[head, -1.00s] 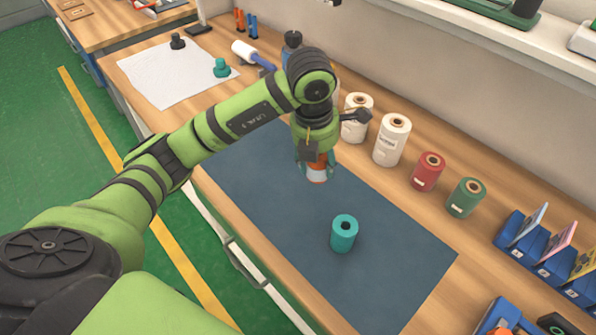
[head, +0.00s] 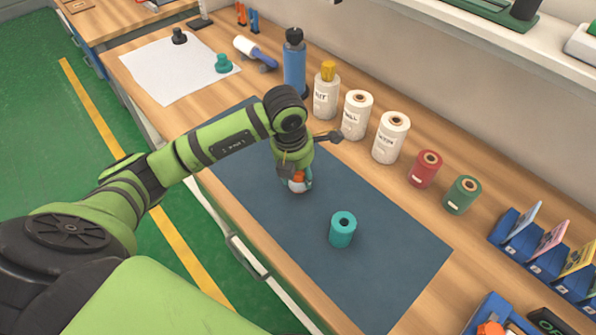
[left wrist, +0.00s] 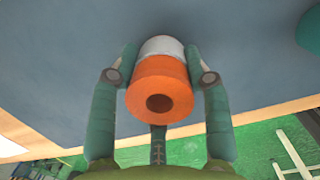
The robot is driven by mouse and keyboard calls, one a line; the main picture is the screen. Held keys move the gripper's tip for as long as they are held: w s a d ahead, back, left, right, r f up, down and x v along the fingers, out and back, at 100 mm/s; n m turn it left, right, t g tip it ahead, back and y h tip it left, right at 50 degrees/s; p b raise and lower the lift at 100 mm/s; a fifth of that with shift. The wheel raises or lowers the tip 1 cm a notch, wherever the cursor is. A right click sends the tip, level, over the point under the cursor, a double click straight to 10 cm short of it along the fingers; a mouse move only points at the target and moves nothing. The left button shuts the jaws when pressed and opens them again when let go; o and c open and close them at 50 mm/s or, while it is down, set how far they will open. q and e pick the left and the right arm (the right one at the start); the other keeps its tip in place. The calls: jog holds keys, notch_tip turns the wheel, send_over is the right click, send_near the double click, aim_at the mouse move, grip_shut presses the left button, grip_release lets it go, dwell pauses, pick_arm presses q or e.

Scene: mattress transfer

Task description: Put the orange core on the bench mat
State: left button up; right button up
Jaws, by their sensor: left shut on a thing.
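The orange core (head: 300,174) is mostly hidden by my left gripper (head: 297,178) in the head view. The left wrist view shows it as an orange cylinder (left wrist: 160,98) with a hole in its end and a white band at its far end. My left gripper (left wrist: 160,75) is shut on it, one finger on each side. The core is over the blue bench mat (head: 380,250); I cannot tell whether it touches the mat. A teal core (head: 342,230) stands upright on the mat. My right gripper is not in view.
White spools (head: 391,138), a red spool (head: 425,168) and a green spool (head: 462,195) stand along the mat's far side. A blue bottle (head: 294,68) stands behind my arm. Blue holders (head: 540,255) are at right. The mat's near-right part is clear.

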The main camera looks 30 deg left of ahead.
pick_arm(q)
jog(key=o, duration=1.3)
jog(key=shift+r+p, duration=0.15)
jog(key=shift+p, duration=0.15)
jog(key=shift+r+b, duration=0.3)
jog(key=shift+r, duration=0.05)
jog(key=r, duration=0.3)
jog(key=s+r+b, duration=0.1)
jog(key=r, duration=0.2)
jog(key=r+b, duration=0.1)
jog(key=r, duration=0.2)
jog(key=shift+s+a+r, duration=0.2)
jog(key=shift+a+r, duration=0.05)
jog(key=shift+r, duration=0.05)
jog(key=shift+s+r, duration=0.2)
jog(key=shift+r, duration=0.5)
